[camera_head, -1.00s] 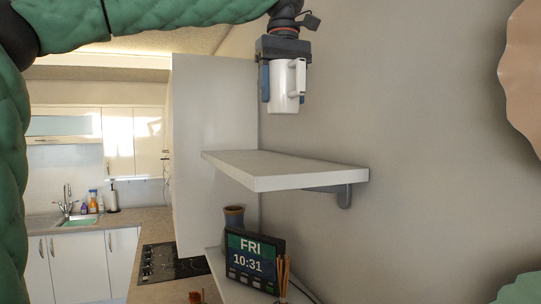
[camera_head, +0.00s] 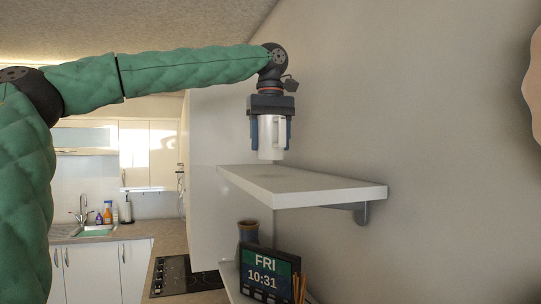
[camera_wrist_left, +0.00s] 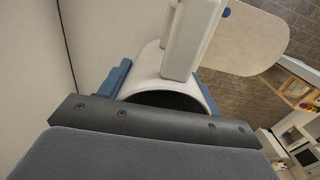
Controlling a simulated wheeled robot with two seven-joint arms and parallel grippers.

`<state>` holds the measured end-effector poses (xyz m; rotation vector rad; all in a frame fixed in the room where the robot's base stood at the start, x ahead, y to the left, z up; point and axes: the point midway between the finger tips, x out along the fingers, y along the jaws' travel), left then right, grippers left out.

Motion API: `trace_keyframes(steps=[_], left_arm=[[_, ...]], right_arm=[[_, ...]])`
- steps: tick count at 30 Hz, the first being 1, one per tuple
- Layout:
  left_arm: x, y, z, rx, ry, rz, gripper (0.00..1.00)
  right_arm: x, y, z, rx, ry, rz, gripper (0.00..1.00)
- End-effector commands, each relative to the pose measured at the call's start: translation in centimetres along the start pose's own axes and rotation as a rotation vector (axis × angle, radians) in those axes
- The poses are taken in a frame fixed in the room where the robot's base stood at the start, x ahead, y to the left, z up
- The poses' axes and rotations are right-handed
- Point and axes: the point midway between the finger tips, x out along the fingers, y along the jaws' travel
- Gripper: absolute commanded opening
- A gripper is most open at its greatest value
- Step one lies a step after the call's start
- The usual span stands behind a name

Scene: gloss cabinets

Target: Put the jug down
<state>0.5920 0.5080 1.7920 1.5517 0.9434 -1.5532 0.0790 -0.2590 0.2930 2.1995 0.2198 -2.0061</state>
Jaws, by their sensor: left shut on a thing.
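The white jug (camera_head: 267,140) is upright between the fingers of my left gripper (camera_head: 270,138), which is shut on it. The jug hangs just above the white wall shelf (camera_head: 300,184), toward its far end. I cannot tell whether its base touches the shelf; it looks slightly apart. In the left wrist view, the jug (camera_wrist_left: 160,66) shows its open rim and its handle, with blue finger pads on both sides. My right gripper is not in view.
The upper shelf is bare. Below it are a clock display (camera_head: 266,274), a dark vase (camera_head: 248,231) and sticks (camera_head: 299,287). A tall white panel (camera_head: 215,130) stands at the shelf's far end, and the wall (camera_head: 420,130) is on the right.

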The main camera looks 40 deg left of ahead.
Motion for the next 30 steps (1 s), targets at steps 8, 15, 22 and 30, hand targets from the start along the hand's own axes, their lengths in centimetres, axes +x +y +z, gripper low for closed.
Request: trace_keyframes(steps=[8, 15, 22, 30], left_arm=[[3.2, 0.0, 0.0, 0.002, -0.001, -0.001, 0.29], [3.8, 0.0, 0.0, 0.0, 0.001, 0.001, 0.29], [4.1, 0.0, 0.0, 0.0, 0.0, 0.0, 0.69], [4.1, 0.0, 0.0, 0.0, 0.0, 0.0, 0.85]], right_arm=[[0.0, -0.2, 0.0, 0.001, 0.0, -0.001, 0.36], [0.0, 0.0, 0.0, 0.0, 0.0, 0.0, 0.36], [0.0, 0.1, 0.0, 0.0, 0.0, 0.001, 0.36], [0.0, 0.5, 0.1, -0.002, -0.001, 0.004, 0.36]])
